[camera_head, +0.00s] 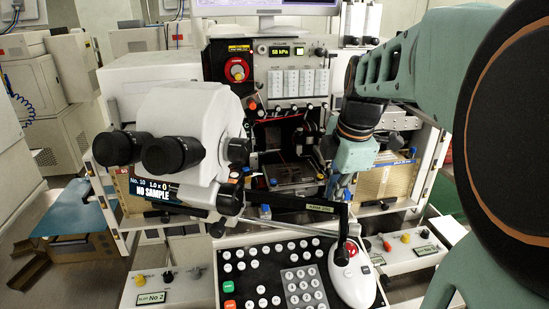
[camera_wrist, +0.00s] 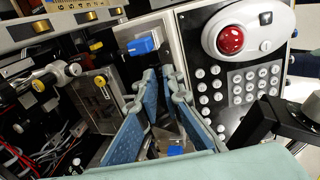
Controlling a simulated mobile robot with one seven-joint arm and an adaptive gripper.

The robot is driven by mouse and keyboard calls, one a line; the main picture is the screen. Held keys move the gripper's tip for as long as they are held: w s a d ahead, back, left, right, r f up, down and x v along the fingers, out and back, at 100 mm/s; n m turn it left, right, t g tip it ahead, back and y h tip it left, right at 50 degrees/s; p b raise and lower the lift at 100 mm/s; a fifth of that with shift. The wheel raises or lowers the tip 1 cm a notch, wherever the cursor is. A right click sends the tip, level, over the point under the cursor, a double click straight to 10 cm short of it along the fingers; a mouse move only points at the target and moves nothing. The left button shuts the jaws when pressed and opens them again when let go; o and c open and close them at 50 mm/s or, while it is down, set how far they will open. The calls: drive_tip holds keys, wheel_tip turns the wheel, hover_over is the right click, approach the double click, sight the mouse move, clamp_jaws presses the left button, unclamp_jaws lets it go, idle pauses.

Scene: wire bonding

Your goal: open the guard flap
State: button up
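A black bar with a small pale label (camera_head: 319,208), hard to read, runs across the front of the bonder and bends toward me at its right end. It looks like the guard flap's frame, lying low between the work area and the key panel. My gripper (camera_head: 338,190) hangs pointing down just above and behind the bar's right part. In the wrist view my gripper's two blue fingers (camera_wrist: 160,76) stand apart with a narrow gap and nothing clearly between them. I cannot tell whether a finger touches the bar. The flap is not clearly identifiable in the wrist view.
A white microscope (camera_head: 190,120) stands at the left, close to the bar. The key panel (camera_head: 262,270) with a white trackball unit (camera_head: 350,278) lies in front; its red ball shows in the wrist view (camera_wrist: 231,40). A blue block (camera_wrist: 142,46) sits beyond the fingertips.

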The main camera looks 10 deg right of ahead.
drive_tip(key=o, duration=0.5)
drive_tip(key=shift+r, duration=0.1)
drive_tip(key=shift+c, duration=0.2)
wheel_tip(320, 180, up, 10)
drive_tip(key=shift+w+r+p, duration=0.15)
drive_tip(key=shift+p, duration=0.15)
drive_tip(key=c, duration=0.4)
drive_tip(key=shift+w+a+r+g+p, duration=0.15)
drive_tip(key=shift+w+r+g+p, duration=0.1)
drive_tip(key=shift+g+p, duration=0.25)
drive_tip(key=shift+c, duration=1.4)
drive_tip(key=w+g+p, duration=0.1)
drive_tip(key=p, duration=0.1)
drive_tip(key=w+r+g+p, duration=0.1)
drive_tip(key=p, duration=0.2)
drive_tip(key=w+g+p, duration=0.1)
drive_tip(key=p, duration=0.1)
drive_tip(key=shift+w+a+r+g, duration=0.2)
drive_tip(key=shift+w+r+g, duration=0.1)
drive_tip(key=shift+r, duration=0.05)
clamp_jaws()
drive_tip(key=g+p, duration=0.1)
drive_tip(key=p, duration=0.1)
drive_tip(key=w+g+p, duration=0.1)
drive_tip(key=p, duration=0.1)
drive_tip(key=shift+w+d, duration=0.1)
drive_tip(key=shift+d, duration=0.3)
